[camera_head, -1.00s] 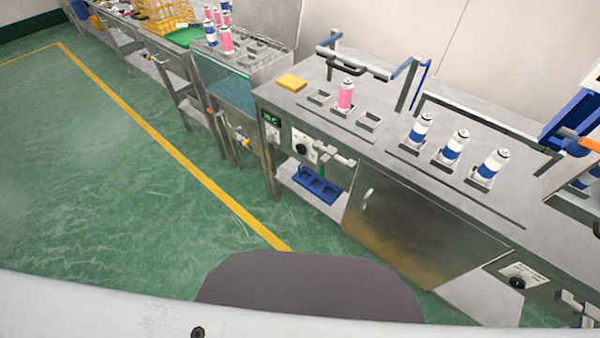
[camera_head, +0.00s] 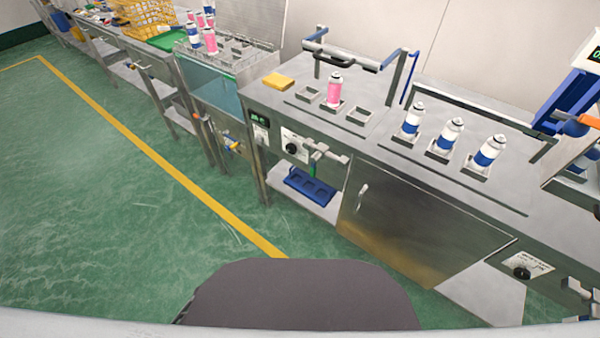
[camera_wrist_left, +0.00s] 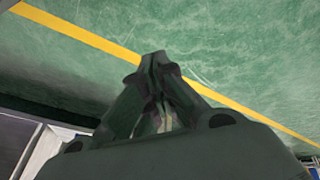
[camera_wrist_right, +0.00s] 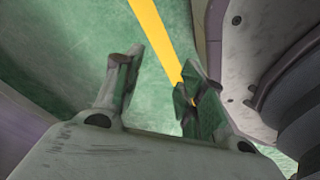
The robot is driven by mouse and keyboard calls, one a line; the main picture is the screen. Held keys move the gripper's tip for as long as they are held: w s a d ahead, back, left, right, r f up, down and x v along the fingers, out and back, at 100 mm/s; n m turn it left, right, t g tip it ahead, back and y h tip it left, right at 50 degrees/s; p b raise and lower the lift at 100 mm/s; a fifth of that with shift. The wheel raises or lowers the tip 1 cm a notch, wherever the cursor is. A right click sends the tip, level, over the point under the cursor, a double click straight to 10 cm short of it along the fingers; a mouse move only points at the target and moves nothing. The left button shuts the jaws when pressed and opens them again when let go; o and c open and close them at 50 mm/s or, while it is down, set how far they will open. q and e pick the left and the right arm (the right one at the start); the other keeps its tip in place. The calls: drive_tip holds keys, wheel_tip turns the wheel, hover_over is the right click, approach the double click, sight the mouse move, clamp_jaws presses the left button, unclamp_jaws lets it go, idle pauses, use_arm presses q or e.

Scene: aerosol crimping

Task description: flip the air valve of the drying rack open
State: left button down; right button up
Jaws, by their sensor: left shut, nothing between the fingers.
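In the head view a small yellow-handled valve (camera_head: 231,142) sits low by the glass-fronted tank (camera_head: 212,88). A grey T-shaped fitting (camera_head: 322,153) with a green part below it is on the front of the steel bench (camera_head: 262,98). I cannot tell which of these belongs to the drying rack, nor how a valve handle is set. Neither gripper shows in the head view. My left gripper (camera_wrist_left: 155,62) is shut and empty over green floor in the left wrist view. My right gripper (camera_wrist_right: 160,75) has its fingers apart and is empty, also over floor.
A pink can (camera_head: 334,88) and several blue-and-white cans (camera_head: 450,136) stand on the bench top. A blue holder (camera_head: 310,186) lies on a low shelf. A yellow crate (camera_head: 140,18) stands far left. The green floor (camera_head: 85,190) before the benches is clear.

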use_arm(q)
drive_tip(key=w+d+r+n+t+h+b, duration=0.2)
drive_tip(key=w+d+r+b, duration=0.2)
drive_tip(key=w+r, duration=0.55)
drive_tip(key=w+d+r+n+t+h+b, duration=0.35)
drive_tip(key=w+r, duration=0.35)
drive_tip(key=w, duration=0.5)
use_arm(e)
drive_tip(key=w+a+r+y, duration=0.1)
drive_tip(key=w+a+r, duration=0.6)
drive_tip(key=w+r, duration=0.2)
use_arm(q)
drive_tip(key=w+d+r+h+b, duration=0.1)
drive_tip(key=d+r+h+b, duration=0.1)
drive_tip(key=r, duration=0.6)
drive_tip(key=w+d+r+t+h+b, duration=0.1)
drive_tip(key=w+d+r+h+b, duration=0.1)
drive_tip(key=r, duration=0.6)
drive_tip(key=w+d+r+h+b, duration=0.1)
drive_tip(key=d+r+h+b, duration=0.2)
drive_tip(key=r, duration=0.5)
drive_tip(key=shift+w+d+r+b, duration=0.35)
drive_tip(key=shift+d+b, duration=0.1)
drive_tip(key=shift+d, duration=0.75)
use_arm(e)
drive_tip(key=a+r+t+y, duration=0.1)
drive_tip(key=a+r, duration=0.2)
drive_tip(key=r, duration=1.1)
drive_tip(key=shift+r+t, duration=0.3)
drive_tip(key=shift+r, duration=0.05)
